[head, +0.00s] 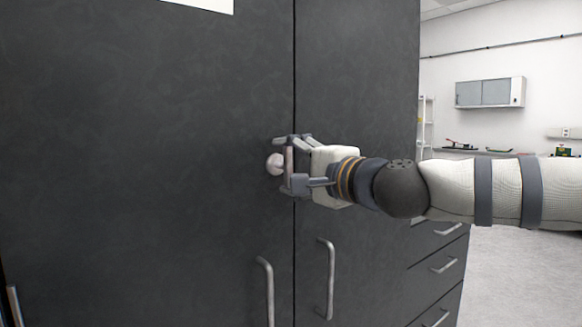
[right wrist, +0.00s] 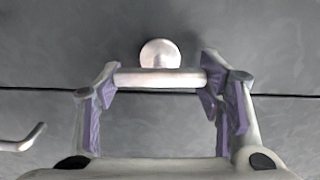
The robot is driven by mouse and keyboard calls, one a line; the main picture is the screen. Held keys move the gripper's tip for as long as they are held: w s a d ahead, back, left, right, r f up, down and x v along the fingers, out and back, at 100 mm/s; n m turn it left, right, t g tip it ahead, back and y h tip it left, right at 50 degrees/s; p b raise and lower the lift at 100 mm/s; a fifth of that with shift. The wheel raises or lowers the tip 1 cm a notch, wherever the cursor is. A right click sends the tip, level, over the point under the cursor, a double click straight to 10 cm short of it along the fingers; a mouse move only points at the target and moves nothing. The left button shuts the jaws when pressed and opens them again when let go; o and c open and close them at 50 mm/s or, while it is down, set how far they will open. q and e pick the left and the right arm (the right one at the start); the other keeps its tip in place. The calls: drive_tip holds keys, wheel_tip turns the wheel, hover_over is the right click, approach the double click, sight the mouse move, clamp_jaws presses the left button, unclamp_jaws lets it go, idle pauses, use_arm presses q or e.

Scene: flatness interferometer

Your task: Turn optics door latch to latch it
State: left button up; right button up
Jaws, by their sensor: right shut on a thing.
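The optics door latch is a pale metal piece with a round knob (head: 275,164) on the dark left door, close to the seam. In the right wrist view, its round end (right wrist: 160,53) is above a short bar (right wrist: 158,78) that runs about parallel to the seam. My right gripper (head: 286,165) reaches in from the right in front of the seam. Its fingers (right wrist: 160,82) are shut on the two ends of the bar. The fingers partly hide the latch in the head view. My left gripper is not in view.
The left door (head: 140,150) and right door (head: 355,90) each have a vertical bar handle, (head: 267,290) and (head: 328,280), below my gripper. Drawers with handles (head: 447,263) are at lower right. Behind are a wall cabinet (head: 490,92) and open pale floor (head: 515,275).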

drive_tip(key=o, duration=1.1)
drive_tip(key=shift+o, duration=0.2)
